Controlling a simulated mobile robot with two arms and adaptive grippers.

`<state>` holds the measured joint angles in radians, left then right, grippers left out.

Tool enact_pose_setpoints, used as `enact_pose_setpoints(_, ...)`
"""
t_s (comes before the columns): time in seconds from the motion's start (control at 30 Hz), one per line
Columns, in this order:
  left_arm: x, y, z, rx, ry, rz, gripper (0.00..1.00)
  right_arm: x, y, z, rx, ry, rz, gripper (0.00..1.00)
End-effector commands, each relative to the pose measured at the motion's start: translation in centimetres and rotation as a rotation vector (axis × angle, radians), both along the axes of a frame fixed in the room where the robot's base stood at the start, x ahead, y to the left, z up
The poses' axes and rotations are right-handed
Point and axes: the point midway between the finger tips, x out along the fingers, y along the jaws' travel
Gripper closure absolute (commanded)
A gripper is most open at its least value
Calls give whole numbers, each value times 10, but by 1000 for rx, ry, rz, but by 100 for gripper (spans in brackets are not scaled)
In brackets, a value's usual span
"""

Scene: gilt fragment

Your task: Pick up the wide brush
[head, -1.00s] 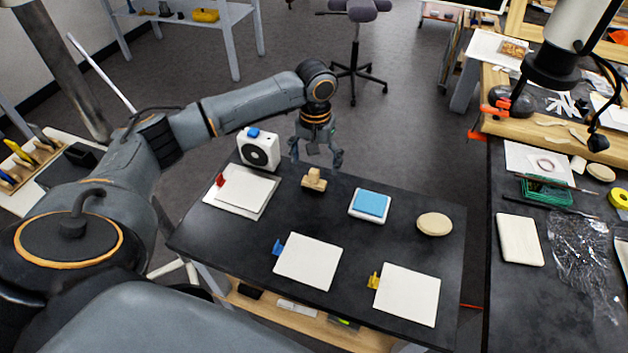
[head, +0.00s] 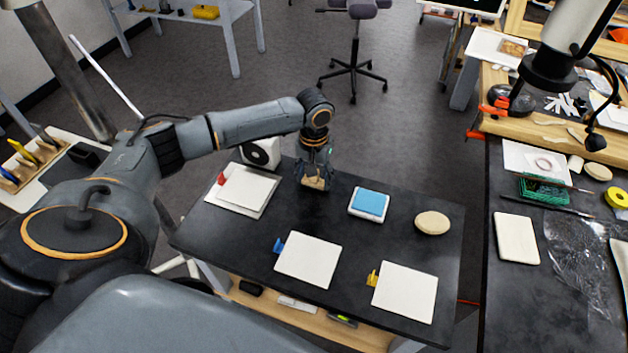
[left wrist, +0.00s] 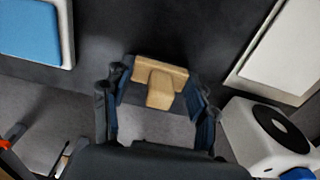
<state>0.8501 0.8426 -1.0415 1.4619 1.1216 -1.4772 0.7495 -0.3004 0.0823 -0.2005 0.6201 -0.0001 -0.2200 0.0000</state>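The wide brush is a pale wooden T-shaped piece (head: 314,184) at the back of the dark table, partly hidden by my left gripper in the head view. My left gripper (head: 314,176) is lowered over it from above. In the left wrist view, the brush (left wrist: 160,80) shows between the two fingers (left wrist: 158,88), its wide bar across the far side and its handle toward the palm. The fingers stand apart on either side, with a gap showing beside the handle. My right gripper is not in view.
A white tray with a blue pad (head: 369,203) lies right of the brush, and a white fan-like box (head: 262,153) stands to its left. White panels (head: 308,259) with coloured clips and a round wooden disc (head: 432,222) lie on the table (head: 225,247). Bare table lies between them.

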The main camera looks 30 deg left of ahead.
Motion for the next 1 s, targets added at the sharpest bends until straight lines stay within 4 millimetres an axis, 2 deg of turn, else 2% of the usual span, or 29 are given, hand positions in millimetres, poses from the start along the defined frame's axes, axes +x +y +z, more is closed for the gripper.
enact_pose_setpoints(0.03,0,0,0,0,0,0,68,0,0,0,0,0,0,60)
enact_pose_setpoints(0.07,0,0,0,0,0,0,74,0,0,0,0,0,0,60)
enact_pose_setpoints(0.37,0,0,1,0,0,1,74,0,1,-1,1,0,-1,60)
enact_pose_setpoints(0.57,1,0,13,0,-3,1,74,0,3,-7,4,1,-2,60)
enact_pose_setpoints(0.67,1,0,28,-1,-4,1,74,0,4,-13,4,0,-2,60)
enact_pose_setpoints(0.77,-12,-7,46,-1,-2,-3,74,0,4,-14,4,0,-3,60)
enact_pose_setpoints(0.93,-42,-24,88,0,-5,-5,74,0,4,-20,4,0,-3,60)
enact_pose_setpoints(1.0,-58,-32,95,-1,-1,-6,74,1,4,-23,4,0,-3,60)
